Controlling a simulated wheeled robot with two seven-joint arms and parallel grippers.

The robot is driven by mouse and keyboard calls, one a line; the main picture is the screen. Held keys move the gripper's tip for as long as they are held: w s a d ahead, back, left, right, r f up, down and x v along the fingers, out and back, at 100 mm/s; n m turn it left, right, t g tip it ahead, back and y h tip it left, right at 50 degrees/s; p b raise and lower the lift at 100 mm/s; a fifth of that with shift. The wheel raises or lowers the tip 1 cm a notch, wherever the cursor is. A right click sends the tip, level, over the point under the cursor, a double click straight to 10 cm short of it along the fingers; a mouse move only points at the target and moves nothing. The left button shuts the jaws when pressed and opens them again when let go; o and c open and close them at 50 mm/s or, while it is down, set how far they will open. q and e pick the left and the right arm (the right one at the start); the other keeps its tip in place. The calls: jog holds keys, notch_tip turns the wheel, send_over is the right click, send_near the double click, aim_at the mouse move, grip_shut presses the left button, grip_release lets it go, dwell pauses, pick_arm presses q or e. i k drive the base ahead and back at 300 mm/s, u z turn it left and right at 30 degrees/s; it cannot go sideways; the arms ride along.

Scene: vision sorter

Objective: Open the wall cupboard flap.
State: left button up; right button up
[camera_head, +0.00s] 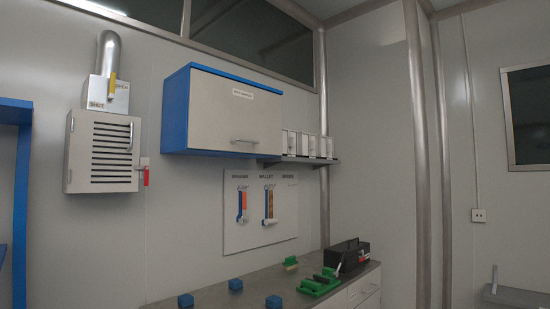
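The wall cupboard (225,110) hangs on the back wall at the picture's middle. It has a blue frame and a pale grey front flap (215,118). The flap lies flat against the front and looks closed. A metal bar handle (244,141) sits at the flap's lower right edge. A small white label (242,94) is near the flap's top. Neither of my grippers shows in this view.
A shelf with white boxes (308,145) adjoins the cupboard's right side. A tool board (261,212) hangs below it. The counter (225,295) beneath holds blue blocks (236,284), green parts (319,286) and a black toolbox (346,256). A vented metal box (103,152) is on the left.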

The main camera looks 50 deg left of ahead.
aim_at(225, 115)
jog(key=u, duration=0.75)
jog(key=i, duration=1.4)
jog(key=u, duration=1.25)
